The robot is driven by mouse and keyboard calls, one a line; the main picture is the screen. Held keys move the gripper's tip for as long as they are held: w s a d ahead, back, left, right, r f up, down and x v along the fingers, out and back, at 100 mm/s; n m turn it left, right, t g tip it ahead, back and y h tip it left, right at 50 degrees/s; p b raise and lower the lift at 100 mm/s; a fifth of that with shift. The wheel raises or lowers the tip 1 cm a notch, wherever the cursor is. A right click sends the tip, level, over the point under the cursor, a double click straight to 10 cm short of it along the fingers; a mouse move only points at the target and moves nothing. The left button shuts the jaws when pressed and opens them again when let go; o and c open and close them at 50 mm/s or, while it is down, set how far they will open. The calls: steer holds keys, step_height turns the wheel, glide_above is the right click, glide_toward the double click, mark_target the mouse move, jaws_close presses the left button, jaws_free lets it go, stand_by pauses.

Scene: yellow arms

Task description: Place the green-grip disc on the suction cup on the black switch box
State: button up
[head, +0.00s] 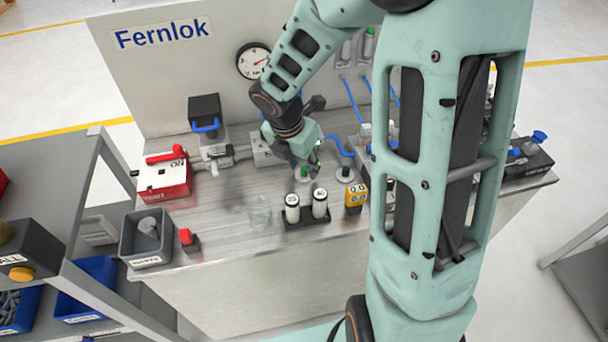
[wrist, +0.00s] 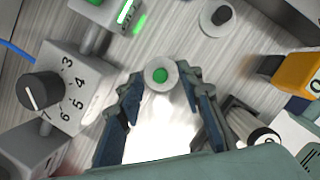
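The green-grip disc (wrist: 160,75) is a pale round disc with a green grip at its middle. It lies on the metal bench and also shows in the head view (head: 304,174). My gripper (wrist: 161,80) points down over it, open, with one fingertip on each side and the grip between them. I cannot tell whether the fingers touch it. In the head view, my gripper (head: 305,163) partly covers the disc. A black box with blue-topped parts (head: 525,162) sits at the bench's right end. I cannot make out which part is the suction cup.
A black-grip disc (wrist: 222,16) lies nearby. A numbered dial box (wrist: 50,88) stands close left of my gripper. White-topped cylinders in a black holder (head: 306,215) and a yellow meter (head: 355,196) stand in front. A clear glass (head: 260,210) is left of them.

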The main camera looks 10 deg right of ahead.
steer(key=shift+w+d+f, duration=0.1)
steer(key=shift+d+f, duration=0.05)
steer(key=shift+f, duration=0.4)
jaws_close()
steer(key=shift+r, duration=0.15)
